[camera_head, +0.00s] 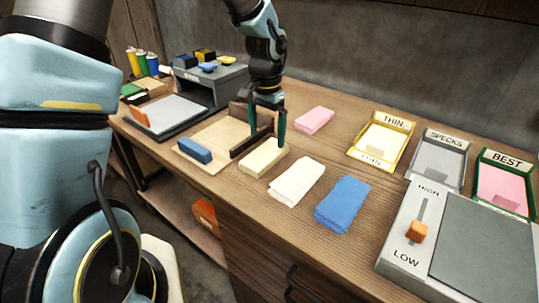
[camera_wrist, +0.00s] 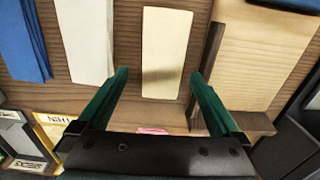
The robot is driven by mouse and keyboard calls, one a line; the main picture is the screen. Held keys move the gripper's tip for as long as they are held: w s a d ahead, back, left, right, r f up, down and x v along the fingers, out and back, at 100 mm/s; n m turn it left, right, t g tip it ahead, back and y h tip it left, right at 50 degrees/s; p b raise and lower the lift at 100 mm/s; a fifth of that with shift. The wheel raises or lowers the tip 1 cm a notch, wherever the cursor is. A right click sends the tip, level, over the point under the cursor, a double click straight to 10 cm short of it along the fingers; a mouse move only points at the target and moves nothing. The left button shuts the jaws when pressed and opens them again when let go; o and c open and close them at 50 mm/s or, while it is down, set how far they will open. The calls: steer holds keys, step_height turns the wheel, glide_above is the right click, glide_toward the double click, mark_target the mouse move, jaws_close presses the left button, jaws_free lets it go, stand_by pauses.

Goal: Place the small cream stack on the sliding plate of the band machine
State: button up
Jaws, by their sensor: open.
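The small cream stack (camera_head: 262,159) lies on the wooden bench near its front edge, and it also shows upright in the wrist view (camera_wrist: 167,40). My gripper (camera_head: 267,138) is open and points down over the stack's far end. In the wrist view my gripper's two green fingers (camera_wrist: 160,76) stand apart, one to each side of the stack, with a gap on both sides. Whether the fingertips reach down beside it I cannot tell. The grey machine (camera_head: 215,90) at the back left has a flat pale plate (camera_head: 176,112) in front, with an orange bar at its left edge.
A wooden board (camera_head: 208,137) with dark rails and a blue block (camera_head: 194,150) lies left of the stack. A white cloth (camera_head: 297,180), blue cloth (camera_head: 342,204) and pink cloth (camera_head: 314,120) lie around. Labelled trays and a lever box (camera_head: 402,262) stand right.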

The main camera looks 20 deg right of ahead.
mark_target(265, 153)
steer(key=shift+w+a+f+p, duration=0.1)
steer(key=shift+f+p, duration=0.35)
steer(key=shift+f, duration=1.2)
steer(key=shift+w+a+f+p, duration=0.1)
steer(key=shift+f+p, duration=0.3)
steer(key=shift+f, duration=1.25)
steer(key=shift+r, duration=0.1)
steer(key=c, duration=1.3)
